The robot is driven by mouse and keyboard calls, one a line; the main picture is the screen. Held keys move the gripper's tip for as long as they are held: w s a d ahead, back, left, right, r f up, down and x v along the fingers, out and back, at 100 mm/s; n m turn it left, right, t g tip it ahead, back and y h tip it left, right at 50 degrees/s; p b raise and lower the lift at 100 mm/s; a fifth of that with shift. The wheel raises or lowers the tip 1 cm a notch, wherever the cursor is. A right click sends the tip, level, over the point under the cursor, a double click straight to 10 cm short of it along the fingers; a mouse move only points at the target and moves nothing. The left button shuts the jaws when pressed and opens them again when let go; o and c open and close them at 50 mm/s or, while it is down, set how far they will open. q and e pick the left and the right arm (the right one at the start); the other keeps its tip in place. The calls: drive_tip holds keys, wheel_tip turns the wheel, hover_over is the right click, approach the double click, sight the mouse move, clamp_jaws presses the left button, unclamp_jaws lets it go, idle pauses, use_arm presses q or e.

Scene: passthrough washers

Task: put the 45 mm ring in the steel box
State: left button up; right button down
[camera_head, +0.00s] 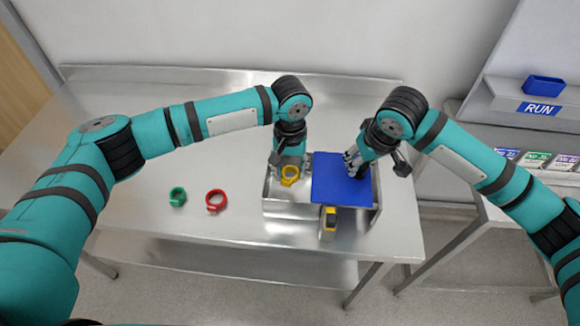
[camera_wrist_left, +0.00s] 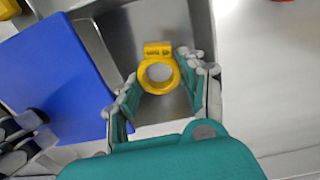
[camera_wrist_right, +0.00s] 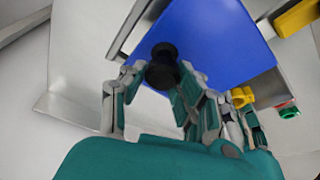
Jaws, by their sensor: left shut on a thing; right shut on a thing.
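The steel box (camera_head: 285,209) stands on the bench, its left part open and its right part covered by a blue lid (camera_head: 328,180). My left gripper (camera_head: 287,163) is shut on a yellow ring (camera_head: 290,176) at the open part of the box. In the left wrist view the yellow ring (camera_wrist_left: 159,75) sits between the fingers, its tab bearing print too small to read. Its exact height against the box floor is unclear. My right gripper (camera_head: 355,163) is shut on the lid's black knob (camera_wrist_right: 163,68), seen in the right wrist view.
A green ring (camera_head: 178,197) and a red ring (camera_head: 216,201) lie on the steel bench (camera_head: 150,220), left of the box. A blue tray (camera_head: 544,88) sits above a RUN sign at the right.

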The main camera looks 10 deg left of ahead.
drive_tip(key=shift+w+r, duration=0.1)
idle(0.3)
use_arm(q)
drive_tip(key=o, duration=1.4)
drive_tip(key=shift+d, duration=0.1)
use_arm(e)
drive_tip(key=shift+d, duration=0.1)
use_arm(q)
drive_tip(key=shift+o, duration=0.2)
drive_tip(key=shift+r, duration=0.1)
wheel_tip(320, 180, up, 11)
idle(0.6)
